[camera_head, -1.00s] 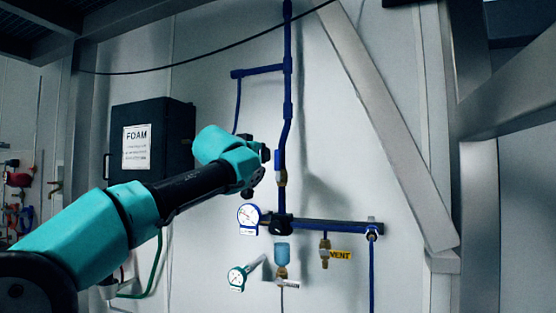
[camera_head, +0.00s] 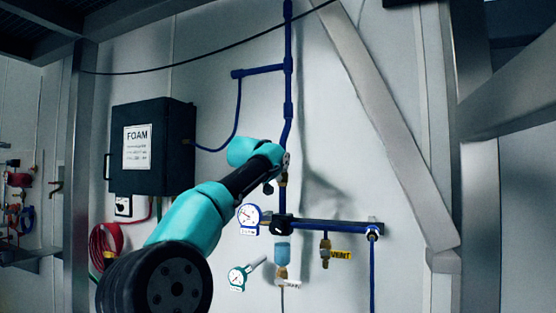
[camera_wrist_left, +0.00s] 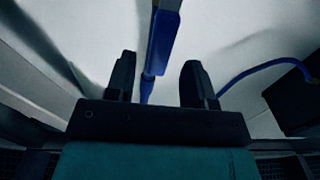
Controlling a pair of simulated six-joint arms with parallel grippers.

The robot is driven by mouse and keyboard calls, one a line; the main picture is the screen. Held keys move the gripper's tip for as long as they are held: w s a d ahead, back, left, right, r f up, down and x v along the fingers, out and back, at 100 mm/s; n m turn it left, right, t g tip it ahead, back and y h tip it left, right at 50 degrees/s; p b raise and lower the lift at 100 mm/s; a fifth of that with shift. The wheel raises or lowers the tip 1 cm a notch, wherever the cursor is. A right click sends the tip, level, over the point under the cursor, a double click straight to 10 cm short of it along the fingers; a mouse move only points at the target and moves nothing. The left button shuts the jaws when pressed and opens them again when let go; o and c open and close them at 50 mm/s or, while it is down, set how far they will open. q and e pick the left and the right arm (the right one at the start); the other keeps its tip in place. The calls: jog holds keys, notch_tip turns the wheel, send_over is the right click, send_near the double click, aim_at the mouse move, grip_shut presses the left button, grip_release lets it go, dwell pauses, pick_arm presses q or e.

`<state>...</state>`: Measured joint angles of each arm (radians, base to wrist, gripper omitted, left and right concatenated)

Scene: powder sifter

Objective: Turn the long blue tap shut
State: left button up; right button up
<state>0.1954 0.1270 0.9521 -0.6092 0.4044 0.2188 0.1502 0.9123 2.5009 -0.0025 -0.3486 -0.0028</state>
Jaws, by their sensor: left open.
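The long blue tap handle (camera_wrist_left: 162,42) shows in the left wrist view as a flat blue bar. It lies between the directions of my two fingers, with a narrower blue pipe (camera_wrist_left: 147,88) below it. My left gripper (camera_wrist_left: 160,72) is open, one black finger on each side, with no visible contact. In the head view my left gripper (camera_head: 284,162) is in front of the vertical blue pipe (camera_head: 288,60) and hides most of the tap. A brass fitting (camera_head: 283,182) shows just under it. My right gripper is not in view.
A horizontal blue pipe (camera_head: 335,226) with a white gauge (camera_head: 249,215) runs below my gripper. A teal gauge (camera_head: 237,278) and a yellow-tagged valve (camera_head: 325,252) hang lower. The black FOAM box (camera_head: 175,125) is at left.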

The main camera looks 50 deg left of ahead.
pick_arm(q)
jog(key=shift+x, duration=1.85)
jog(key=shift+c, duration=0.5)
grip_shut()
